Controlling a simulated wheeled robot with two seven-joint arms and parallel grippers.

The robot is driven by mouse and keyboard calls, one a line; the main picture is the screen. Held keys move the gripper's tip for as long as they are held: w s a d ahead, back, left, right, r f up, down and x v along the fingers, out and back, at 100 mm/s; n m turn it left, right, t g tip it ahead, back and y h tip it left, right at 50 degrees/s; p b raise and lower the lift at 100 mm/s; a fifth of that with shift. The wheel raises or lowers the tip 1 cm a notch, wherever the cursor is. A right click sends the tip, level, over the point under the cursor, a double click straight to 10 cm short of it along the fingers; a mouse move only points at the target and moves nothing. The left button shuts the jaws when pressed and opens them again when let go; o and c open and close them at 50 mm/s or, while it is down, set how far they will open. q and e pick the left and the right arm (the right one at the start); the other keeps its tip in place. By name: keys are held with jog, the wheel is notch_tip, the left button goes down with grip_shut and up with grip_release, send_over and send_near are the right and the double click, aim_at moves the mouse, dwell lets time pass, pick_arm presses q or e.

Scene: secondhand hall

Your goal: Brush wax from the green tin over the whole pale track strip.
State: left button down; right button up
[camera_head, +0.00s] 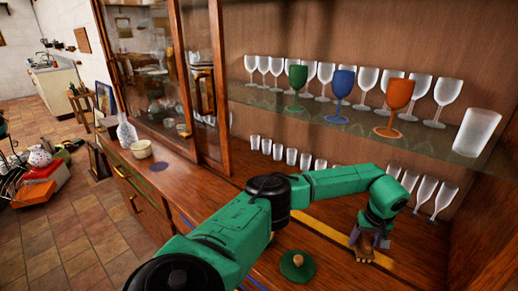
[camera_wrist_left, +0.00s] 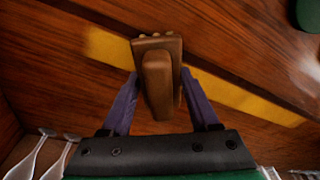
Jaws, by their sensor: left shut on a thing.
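My left gripper (camera_head: 372,243) is shut on a brown wooden brush (camera_head: 362,249), inside the cabinet at the lower right. In the left wrist view its purple fingers (camera_wrist_left: 160,95) grip the brush (camera_wrist_left: 157,80) on both sides. The brush head lies over the track strip (camera_wrist_left: 245,101); whether it touches cannot be told. The strip is yellow right of the brush and a duller brownish yellow left of it. In the head view the strip (camera_head: 328,234) is partly hidden by my arm. The green tin (camera_head: 297,265), with a tan lump at its middle, stands nearer me. My right gripper is out of view.
Coloured and frosted goblets stand on the glass shelf (camera_head: 345,118) above my arm. Small glasses (camera_head: 291,156) and more goblets (camera_head: 425,190) line the back below. A cream bowl (camera_head: 141,149) and a glass bottle (camera_head: 126,131) stand on the ledge at left.

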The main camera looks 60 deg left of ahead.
aim_at(306, 219)
pick_arm(q)
jog(key=shift+s+a, duration=0.25)
jog(key=shift+a, duration=0.45)
jog(key=shift+s+a, duration=0.25)
jog(key=shift+a, duration=0.5)
jog(key=shift+s+a, duration=0.25)
jog(key=shift+a, duration=0.45)
jog(key=shift+a, duration=0.1)
jog(key=shift+s+a, duration=0.25)
jog(key=shift+a, duration=0.45)
jog(key=shift+s+a, duration=0.3)
jog(key=shift+a, duration=0.4)
jog(key=shift+s+a, duration=0.25)
jog(key=shift+a, duration=0.45)
jog(key=shift+a, duration=0.1)
jog(key=shift+s+a, duration=0.25)
jog(key=shift+a, duration=0.45)
jog(key=shift+s+a, duration=0.25)
jog(key=shift+a, duration=0.45)
jog(key=shift+s+a, duration=0.25)
jog(key=shift+a, duration=0.45)
jog(key=shift+s+a, duration=0.25)
jog(key=shift+a, duration=0.5)
jog(key=shift+s+a, duration=0.3)
jog(key=shift+a, duration=0.4)
jog(key=shift+s+a, duration=0.25)
jog(key=shift+a, duration=0.5)
